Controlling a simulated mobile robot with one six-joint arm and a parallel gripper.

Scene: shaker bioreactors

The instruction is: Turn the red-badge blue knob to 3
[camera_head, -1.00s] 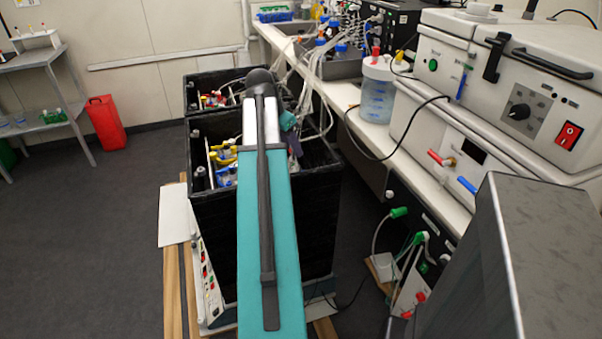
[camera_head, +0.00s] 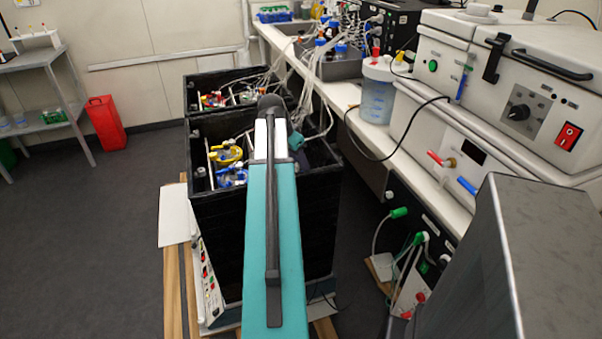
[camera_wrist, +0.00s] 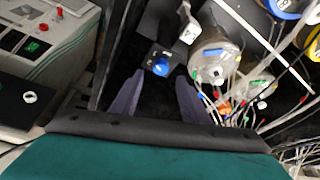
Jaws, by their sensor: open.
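A blue knob (camera_wrist: 161,67) sits on a small dark mount in the wrist view, with a white mark on the mount beside it. Its badge and setting are too small to read. My gripper (camera_wrist: 160,78) is open, with its two purple-grey fingers either side of the line to the knob. The fingertips appear close to it, but I cannot tell how far apart they are in depth. In the head view my arm covers the gripper, and I cannot make out the knob.
A glass vessel (camera_wrist: 214,62) with tubes and coloured connectors stands right of the fingers. A control panel (camera_wrist: 35,40) lies at the left. In the head view, the black open-topped box (camera_head: 225,240) surrounds the vessels.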

